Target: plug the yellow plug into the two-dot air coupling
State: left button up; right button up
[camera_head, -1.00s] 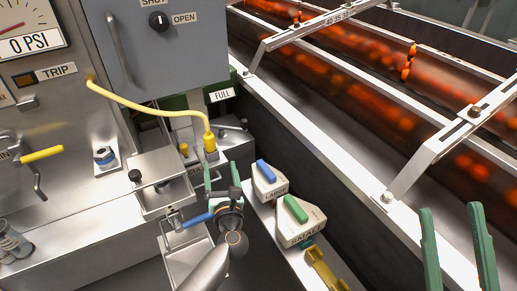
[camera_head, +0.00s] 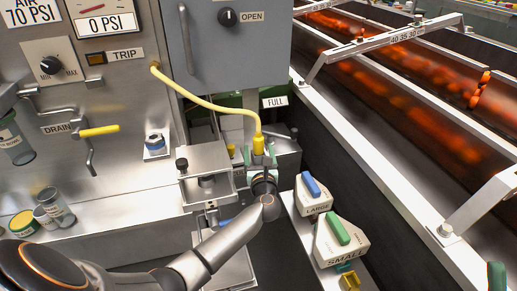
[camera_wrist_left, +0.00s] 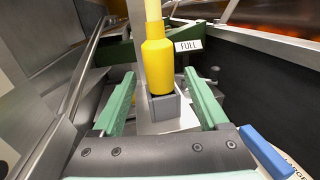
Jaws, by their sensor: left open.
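The yellow plug (camera_head: 258,144) stands upright at the end of a yellow hose (camera_head: 205,103) that comes from the panel by the TRIP label. In the left wrist view the plug (camera_wrist_left: 157,66) is upright on a grey square block (camera_wrist_left: 165,107); I cannot tell how far it sits in. My left gripper (camera_head: 259,156) is open, with one green finger on each side of the plug; in the left wrist view the gripper (camera_wrist_left: 159,76) shows gaps on both sides. One green fingertip of my right gripper (camera_head: 497,277) shows at the bottom right corner. I see no two-dot marking.
A steel bracket (camera_head: 206,160) stands left of the plug. A block with a blue handle (camera_head: 312,188) and a SMALL block with a green handle (camera_head: 338,232) stand to the right. A grey box (camera_head: 235,45) hangs above. A dark gap and rail (camera_head: 390,170) lie further right.

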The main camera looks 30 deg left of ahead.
pick_arm(q)
jog(key=shift+w+a, duration=0.4)
jog(key=shift+w, duration=0.2)
jog(key=shift+c, duration=0.4)
grip_shut()
